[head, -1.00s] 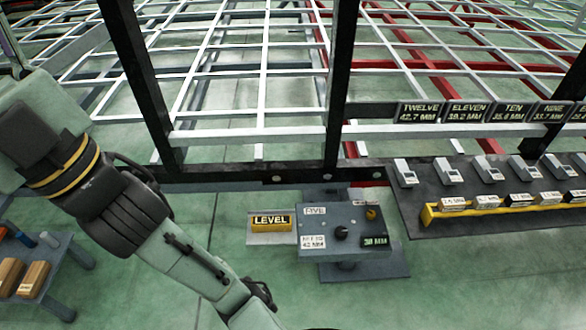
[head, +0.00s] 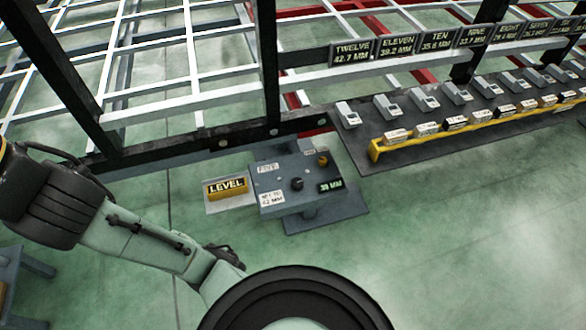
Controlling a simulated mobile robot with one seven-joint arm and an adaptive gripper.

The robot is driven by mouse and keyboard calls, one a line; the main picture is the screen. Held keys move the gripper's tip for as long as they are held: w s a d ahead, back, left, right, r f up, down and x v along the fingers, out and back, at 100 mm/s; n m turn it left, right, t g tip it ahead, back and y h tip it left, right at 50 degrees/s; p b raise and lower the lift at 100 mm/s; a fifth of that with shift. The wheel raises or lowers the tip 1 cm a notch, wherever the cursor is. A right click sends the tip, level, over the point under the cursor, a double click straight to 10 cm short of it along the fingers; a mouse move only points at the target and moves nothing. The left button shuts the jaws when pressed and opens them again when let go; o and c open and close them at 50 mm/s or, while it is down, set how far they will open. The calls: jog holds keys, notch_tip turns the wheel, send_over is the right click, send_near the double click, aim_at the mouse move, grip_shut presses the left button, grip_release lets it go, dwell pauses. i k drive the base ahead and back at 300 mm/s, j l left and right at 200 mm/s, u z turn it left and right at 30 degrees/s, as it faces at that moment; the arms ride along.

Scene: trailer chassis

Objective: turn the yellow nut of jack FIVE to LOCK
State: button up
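The jack FIVE panel (head: 283,178) is a grey box on a stand beside the chassis frame, left of centre in the head view. Its top carries a FIVE label, a dark knob (head: 297,184), a small white label and a dark display reading about 39 MM. A small yellow-orange nut (head: 322,160) sits at its upper right corner, by a small label too small to read. A yellow LEVEL block (head: 226,187) sits on a pale plate at the panel's left. My arm reaches in from the left, below the panel; my gripper's fingers are not visible.
A dark mat (head: 410,124) at right holds a row of grey devices and a yellow rail (head: 460,126) with labelled blocks. Black posts and white bars of the chassis (head: 200,75) stand behind the panel. Green floor (head: 450,250) at lower right is clear.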

aim_at(322, 161)
jog(key=i+l+z, duration=0.15)
jog(key=z, duration=0.2)
jog(key=i+z, duration=0.35)
jog(key=i+l+z, duration=0.1)
jog(key=i+z, duration=0.25)
jog(key=k, duration=0.1)
